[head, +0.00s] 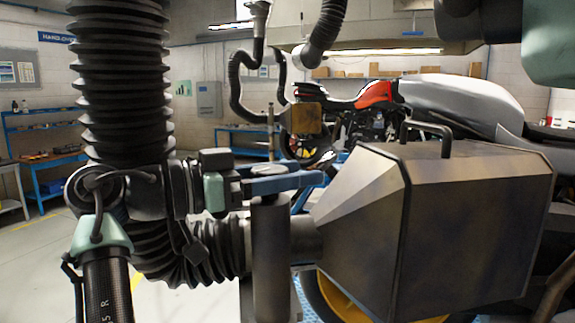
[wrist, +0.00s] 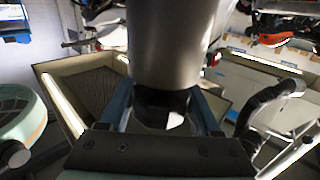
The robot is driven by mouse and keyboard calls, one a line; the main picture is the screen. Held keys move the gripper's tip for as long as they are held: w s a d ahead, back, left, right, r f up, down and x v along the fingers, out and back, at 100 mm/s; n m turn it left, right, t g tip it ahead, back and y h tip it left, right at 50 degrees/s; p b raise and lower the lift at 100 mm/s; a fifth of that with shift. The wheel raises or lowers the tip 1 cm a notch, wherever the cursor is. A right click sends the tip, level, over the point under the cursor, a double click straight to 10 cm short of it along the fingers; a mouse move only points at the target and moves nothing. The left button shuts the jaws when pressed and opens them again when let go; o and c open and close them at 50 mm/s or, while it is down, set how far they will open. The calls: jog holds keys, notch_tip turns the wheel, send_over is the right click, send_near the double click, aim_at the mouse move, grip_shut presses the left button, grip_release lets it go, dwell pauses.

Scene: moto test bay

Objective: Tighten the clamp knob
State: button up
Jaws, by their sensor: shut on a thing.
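My gripper (head: 300,181) has blue fingers that reach to the right in the head view, at the neck of a dark metal exhaust hood (head: 455,230). A thick upright grey cylinder (head: 270,262) stands at the fingers and appears to be the clamp knob. In the wrist view the two fingers (wrist: 163,103) lie on either side of the lower end of the grey cylinder (wrist: 178,45), and they are shut on it. A dark round part shows between the fingers below it. The contact itself is partly hidden, and I cannot tell how tight the clamp is.
A black corrugated hose (head: 200,255) joins the hood's neck from the left. A motorcycle with a red panel (head: 374,94) and grey tank stands behind the hood. A blue workbench (head: 45,178) stands at the far left. Open floor (head: 32,262) lies at the lower left.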

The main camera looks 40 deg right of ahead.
jog(key=shift+s+r+m+g+y, duration=0.15)
jog(key=shift+m+g+y, duration=0.15)
jog(key=shift+m+g, duration=0.4)
jog(key=shift+g+p, duration=0.3)
jog(key=o, duration=1.4)
jog(key=shift+c, duration=0.2)
jog(key=b+v, duration=0.3)
jog(key=v, duration=1)
